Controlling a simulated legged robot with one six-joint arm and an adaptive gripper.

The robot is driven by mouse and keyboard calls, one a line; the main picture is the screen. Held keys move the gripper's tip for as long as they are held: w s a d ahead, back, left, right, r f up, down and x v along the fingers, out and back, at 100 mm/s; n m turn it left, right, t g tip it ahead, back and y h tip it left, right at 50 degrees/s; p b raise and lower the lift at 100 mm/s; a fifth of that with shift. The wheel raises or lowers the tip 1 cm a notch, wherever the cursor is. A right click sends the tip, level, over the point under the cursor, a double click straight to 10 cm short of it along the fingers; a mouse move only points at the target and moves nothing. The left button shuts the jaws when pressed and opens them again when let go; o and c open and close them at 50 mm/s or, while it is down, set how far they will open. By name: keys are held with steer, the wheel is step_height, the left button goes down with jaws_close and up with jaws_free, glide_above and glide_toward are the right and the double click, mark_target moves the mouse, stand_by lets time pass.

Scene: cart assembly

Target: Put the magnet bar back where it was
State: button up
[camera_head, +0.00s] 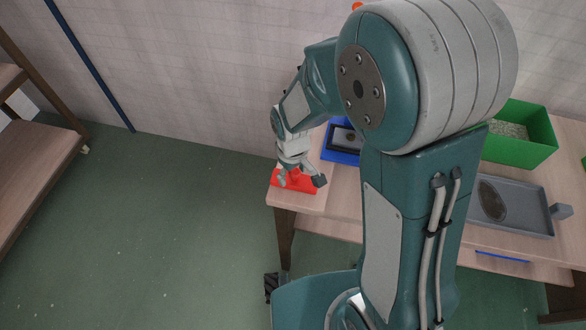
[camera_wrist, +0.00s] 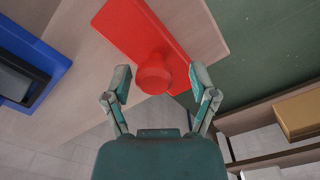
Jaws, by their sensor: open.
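A flat red bar with a round red knob (camera_wrist: 153,72) lies at the table's left end. I take it for the magnet bar, but cannot be certain. It also shows in the head view (camera_head: 302,186), partly hidden by my gripper. My gripper (camera_head: 300,179) is low over it. In the wrist view my gripper (camera_wrist: 161,82) is open, with one finger on each side of the knob; the fingers look apart from it. Whether they are level with the knob or above it, I cannot tell.
A blue tray (camera_wrist: 52,78) with a dark object stands beside the red bar. On the table's right are a green bin (camera_head: 520,148) and a grey tray (camera_head: 520,220) with a dark oval. A wooden shelf (camera_head: 45,160) stands far left. The floor between is clear.

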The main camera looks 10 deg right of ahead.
step_height(320, 180, up, 12)
steer(key=s+d+r+m+t, duration=0.5)
steer(key=s+d+r+m, duration=0.1)
steer(key=s+d+r, duration=0.5)
steer(key=shift+s+r+m+t, duration=0.3)
steer(key=shift+s+m, duration=0.1)
steer(key=shift+s, duration=0.4)
stand_by(0.9)
